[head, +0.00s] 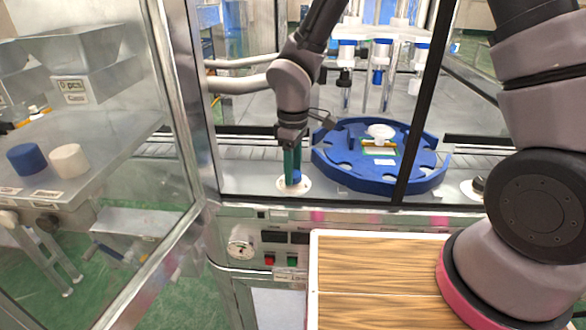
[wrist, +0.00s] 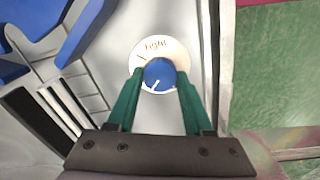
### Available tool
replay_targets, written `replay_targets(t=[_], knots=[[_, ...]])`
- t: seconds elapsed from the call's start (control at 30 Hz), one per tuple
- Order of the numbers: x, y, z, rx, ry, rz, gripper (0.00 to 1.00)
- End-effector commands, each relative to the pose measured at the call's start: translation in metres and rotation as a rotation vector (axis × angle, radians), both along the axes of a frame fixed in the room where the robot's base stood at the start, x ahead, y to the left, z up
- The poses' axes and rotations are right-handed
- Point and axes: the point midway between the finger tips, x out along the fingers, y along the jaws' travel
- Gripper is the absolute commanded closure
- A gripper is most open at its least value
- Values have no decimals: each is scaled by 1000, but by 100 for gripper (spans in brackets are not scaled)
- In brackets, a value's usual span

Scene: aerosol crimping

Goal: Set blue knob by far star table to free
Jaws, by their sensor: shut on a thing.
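The blue knob (wrist: 159,74) sits on a round white dial plate (wrist: 174,47) in the wrist view. The word "tight" is readable on the plate, and a white pointer mark shows on the knob's lower left edge. My gripper (wrist: 158,80) has its green fingers on either side of the knob, shut on it. In the head view my gripper (head: 291,178) reaches down to the same knob (head: 297,176), at the left of the blue star table (head: 330,170). The fingers partly hide the knob there.
A glass door with a metal frame (head: 185,100) stands open at left. Vertical nozzles (head: 378,77) hang behind the star table. A dark post (head: 425,100) crosses in front of it. A wooden board (head: 380,285) lies in front. Another knob (head: 478,186) sits at right.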

Motion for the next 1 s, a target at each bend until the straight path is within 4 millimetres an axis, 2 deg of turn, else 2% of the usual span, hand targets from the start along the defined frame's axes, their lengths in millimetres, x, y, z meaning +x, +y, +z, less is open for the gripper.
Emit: replay_targets(t=[0.23, 0.27, 0.3, 0.33, 0.73, 0.87, 1.0], knots=[[1, 0, 1, 1, -3, 1, 100], [1, 0, 1, 1, -3, 1, 45], [1, 0, 1, 1, -3, 1, 30], [1, 0, 1, 1, -3, 1, 19], [1, 0, 6, 1, -1, -2, 19], [1, 0, 25, 3, -4, -4, 19], [2, 1, 54, 4, -6, -4, 19]])
